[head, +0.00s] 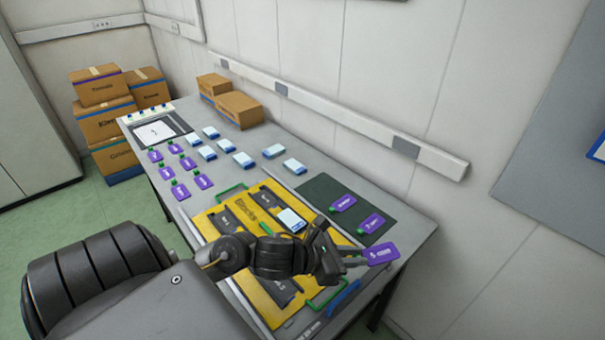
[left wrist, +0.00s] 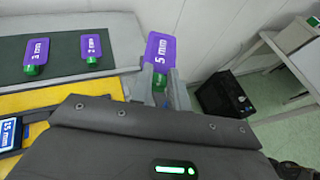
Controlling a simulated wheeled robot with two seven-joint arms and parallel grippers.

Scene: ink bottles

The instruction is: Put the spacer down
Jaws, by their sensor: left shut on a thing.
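My left gripper (head: 352,256) is shut on a purple spacer (head: 381,253) by its green end. In the left wrist view the spacer (left wrist: 159,52) reads "5 mm" and sticks out beyond the fingers (left wrist: 158,92). It is held near the table's right end, beside the dark green mat (head: 318,188). Two other purple spacers, a nearer one (head: 371,223) and a farther one (head: 343,203), lie on the mat. In the left wrist view they read "2 mm" (left wrist: 92,46) and "3 mm" (left wrist: 37,51). My right gripper is out of view.
A yellow tray (head: 215,222) with dark inserts and green handles lies under my left arm. A white-and-blue block (head: 291,220) sits on it. Several similar blocks and purple pieces stand farther left. Cardboard boxes (head: 238,109) stand by the wall.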

